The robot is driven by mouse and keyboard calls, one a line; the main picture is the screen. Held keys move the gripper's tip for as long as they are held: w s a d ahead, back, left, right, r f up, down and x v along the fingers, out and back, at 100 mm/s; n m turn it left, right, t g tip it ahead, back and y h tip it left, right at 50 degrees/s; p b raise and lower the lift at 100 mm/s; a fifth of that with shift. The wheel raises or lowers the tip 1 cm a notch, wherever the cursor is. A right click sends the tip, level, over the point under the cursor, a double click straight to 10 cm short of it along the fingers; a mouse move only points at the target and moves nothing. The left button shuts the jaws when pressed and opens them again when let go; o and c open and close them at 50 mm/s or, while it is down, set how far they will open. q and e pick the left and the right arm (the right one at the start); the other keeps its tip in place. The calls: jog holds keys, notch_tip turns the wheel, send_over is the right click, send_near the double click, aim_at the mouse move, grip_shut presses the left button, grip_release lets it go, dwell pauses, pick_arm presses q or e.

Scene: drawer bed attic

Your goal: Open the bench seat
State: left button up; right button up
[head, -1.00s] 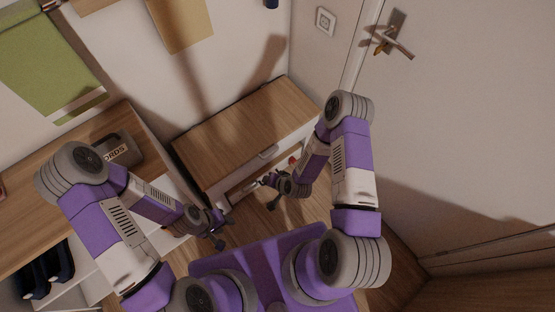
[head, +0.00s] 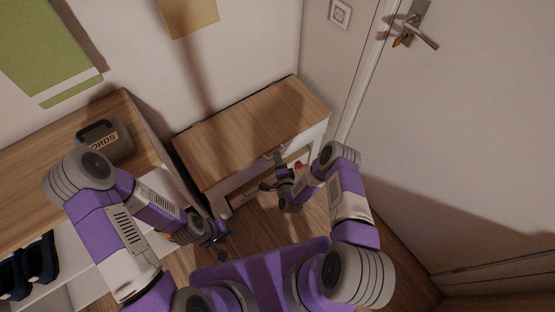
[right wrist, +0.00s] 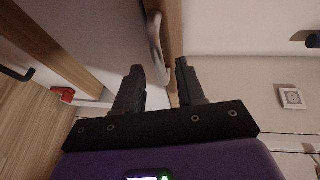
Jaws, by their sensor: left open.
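The bench seat (head: 245,130) has a wooden top and a white front, and stands against the back wall. Its lid looks shut. A metal handle (right wrist: 155,40) on its front shows in the right wrist view, just beyond and between my fingertips. My right gripper (head: 272,170) is at the bench front, beside the handle; in the right wrist view (right wrist: 160,78) its fingers are apart with nothing clearly between them. In the head view the gripper partly hides the handle. My left gripper (head: 219,241) is open and empty, low to the left in front of the bench.
A wooden-topped shelf unit (head: 50,185) stands at the left, with a grey labelled case (head: 108,142) on it. A white door (head: 450,130) with a lever handle is at the right. A small red object (right wrist: 63,95) lies under the bench.

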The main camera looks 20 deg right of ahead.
jog(key=shift+w+f, duration=0.15)
jog(key=shift+w, duration=0.65)
grip_shut()
